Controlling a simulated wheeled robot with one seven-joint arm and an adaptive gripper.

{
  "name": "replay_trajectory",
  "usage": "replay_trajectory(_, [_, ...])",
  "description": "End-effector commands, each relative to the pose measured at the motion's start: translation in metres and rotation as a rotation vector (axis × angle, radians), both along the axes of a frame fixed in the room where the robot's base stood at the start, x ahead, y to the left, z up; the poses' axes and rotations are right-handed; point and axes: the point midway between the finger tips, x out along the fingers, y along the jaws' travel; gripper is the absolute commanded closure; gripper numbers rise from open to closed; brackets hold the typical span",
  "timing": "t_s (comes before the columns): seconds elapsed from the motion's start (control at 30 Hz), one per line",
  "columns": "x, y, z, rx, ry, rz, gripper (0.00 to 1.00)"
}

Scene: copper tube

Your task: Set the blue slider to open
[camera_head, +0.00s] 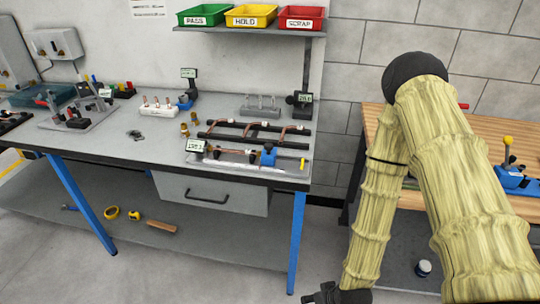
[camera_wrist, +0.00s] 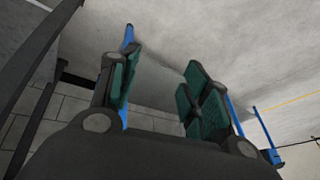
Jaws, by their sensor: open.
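A small blue slider-like block (camera_head: 268,155) stands on a grey rail fixture (camera_head: 225,160) at the front right of the grey workbench, near a digital readout (camera_head: 196,145). The picture is too small to tell its setting. My gripper (camera_wrist: 162,78) is open and empty, its green-padded fingers apart in the wrist view. In the head view only a dark part of it shows at the bottom edge, low in front of the bench's right leg and well away from the blue block. The blue block is not recognisable in the wrist view.
Bent copper tubes (camera_head: 262,127) lie on black rails behind the fixture. A wooden table (camera_head: 465,190) at right carries a blue device with a yellow knob (camera_head: 508,140). A shelf above holds green, yellow and red bins (camera_head: 252,16). The bench has a drawer (camera_head: 212,193) and a lower shelf.

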Motion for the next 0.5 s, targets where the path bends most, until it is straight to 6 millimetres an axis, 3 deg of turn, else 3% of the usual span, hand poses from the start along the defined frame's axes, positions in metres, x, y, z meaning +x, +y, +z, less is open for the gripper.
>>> replay_trajectory(0.03, [0.035,0.009,0.002,0.036,-0.089,0.017,0.53])
replay_trajectory(0.2, [0.137,0.035,0.054,0.127,-0.387,0.094,0.53])
replay_trajectory(0.27, [0.17,0.042,0.08,0.152,-0.497,0.118,0.53])
replay_trajectory(0.4, [0.235,0.052,0.149,0.194,-0.756,0.167,0.53])
replay_trajectory(0.5, [0.267,0.053,0.2,0.209,-0.921,0.191,0.53])
